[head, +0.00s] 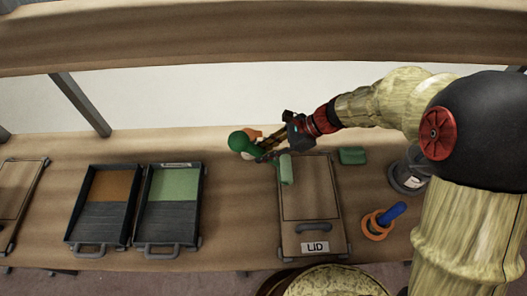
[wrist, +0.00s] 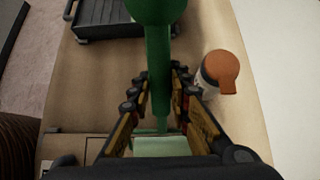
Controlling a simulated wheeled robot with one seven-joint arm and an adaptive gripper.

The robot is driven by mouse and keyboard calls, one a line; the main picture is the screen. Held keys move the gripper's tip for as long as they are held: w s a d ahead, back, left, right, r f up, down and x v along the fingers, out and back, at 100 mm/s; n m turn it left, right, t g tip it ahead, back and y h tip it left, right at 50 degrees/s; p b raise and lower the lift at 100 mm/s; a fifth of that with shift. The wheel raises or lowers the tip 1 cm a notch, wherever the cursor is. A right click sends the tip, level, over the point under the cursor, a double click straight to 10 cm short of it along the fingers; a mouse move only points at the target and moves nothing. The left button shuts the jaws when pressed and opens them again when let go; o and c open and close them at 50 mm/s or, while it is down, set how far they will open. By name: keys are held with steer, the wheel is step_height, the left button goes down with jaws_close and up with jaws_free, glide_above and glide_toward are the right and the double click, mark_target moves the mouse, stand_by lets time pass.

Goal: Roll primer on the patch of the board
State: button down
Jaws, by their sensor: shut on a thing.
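My gripper (head: 262,151) is shut on the green handle of a paint roller (wrist: 157,70). In the head view the roller's pale green sleeve (head: 286,169) hangs at the left edge of the panel labelled LID (head: 310,190); I cannot tell whether it touches. The wrist view shows the handle between the fingers and the sleeve (wrist: 160,147) below them. A dark tray with green paint (head: 174,184) and one with orange-brown paint (head: 117,184) stand to the left. A framed wooden board (head: 17,198) lies at the far left, cut off by the picture edge; no patch is clear on it.
An orange-capped bottle (wrist: 222,72) stands close beside my gripper. Right of the lid are a green block (head: 352,156), an orange ring with a blue handle (head: 378,224) and a grey can (head: 408,180). The bench (head: 240,225) is clear between the green tray and the lid.

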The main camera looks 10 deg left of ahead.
steer(key=shift+f+b, duration=0.5)
steer(key=shift+f, duration=0.5)
steer(key=shift+d, duration=0.1)
steer(key=d, duration=0.1)
steer(key=w+d+p, duration=0.1)
steer(key=d, duration=0.1)
steer(key=shift+d+r, duration=0.15)
steer(key=shift+d, duration=0.1)
steer(key=shift+w+d+p, duration=0.1)
steer(key=shift+d+p, duration=0.2)
steer(key=shift+d, duration=0.2)
steer(key=shift+d, duration=0.1)
steer(key=shift+w+d+f+p, duration=0.1)
steer(key=shift+w+d+p, duration=0.1)
steer(key=shift+d, duration=0.55)
steer(key=shift+w+d+f+p, duration=0.1)
steer(key=shift+w+d+p, duration=0.15)
steer(key=shift+d, duration=0.45)
steer(key=shift+w+d+p, duration=0.15)
steer(key=shift+d+p, duration=0.05)
steer(key=shift+d, duration=0.55)
